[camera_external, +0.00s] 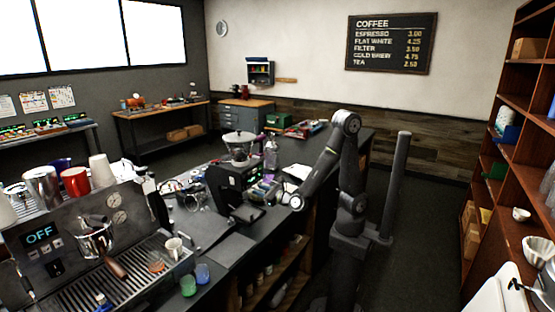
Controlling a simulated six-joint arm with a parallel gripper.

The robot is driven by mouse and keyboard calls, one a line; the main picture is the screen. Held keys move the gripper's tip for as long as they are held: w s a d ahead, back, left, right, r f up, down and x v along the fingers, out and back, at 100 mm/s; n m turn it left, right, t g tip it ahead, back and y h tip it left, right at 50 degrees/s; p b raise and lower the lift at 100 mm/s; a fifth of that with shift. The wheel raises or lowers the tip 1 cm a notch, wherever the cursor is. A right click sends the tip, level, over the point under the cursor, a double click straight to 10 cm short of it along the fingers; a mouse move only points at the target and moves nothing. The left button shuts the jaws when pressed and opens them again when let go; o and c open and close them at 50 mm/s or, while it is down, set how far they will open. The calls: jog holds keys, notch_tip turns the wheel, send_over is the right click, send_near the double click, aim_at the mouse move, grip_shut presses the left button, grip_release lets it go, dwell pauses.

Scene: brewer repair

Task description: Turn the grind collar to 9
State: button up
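The grinder (226,182) stands on the dark counter near the middle of the external view, with a clear hopper (238,140) on top. A pale ring shows under the hopper, but the grind collar's numbers are too small to read. My arm stands right of the counter, with its elbow raised and its forearm sloping down to the left. My gripper (292,202) is at the low end of the forearm, to the right of the grinder and apart from it. Its fingers are too small and dark to make out, so I cannot tell whether it is open.
An espresso machine (75,240) reading OFF fills the front left, with cups on top. Green and blue cups (188,286) stand by it. A purple-tinted bottle (270,158) and small parts crowd the counter around the grinder. Shelves (508,150) line the right wall.

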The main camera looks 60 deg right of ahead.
jog(key=shift+c, duration=0.2)
grip_shut()
jog(key=shift+d, duration=0.1)
jog(key=shift+w+d+r+n+g+y, duration=0.1)
jog(key=shift+d+n+y, duration=0.4)
jog(key=shift+y, duration=0.25)
jog(key=shift+w+d+n+g+y, duration=0.1)
jog(key=shift+d+n+y, duration=0.35)
jog(key=shift+y, duration=0.35)
jog(key=shift+w+d+r+n+g+y, duration=0.1)
jog(key=shift+d+n+y, duration=0.25)
jog(key=shift+n+y, duration=0.3)
jog(key=shift+f, duration=0.1)
jog(key=shift+o, duration=0.2)
grip_release()
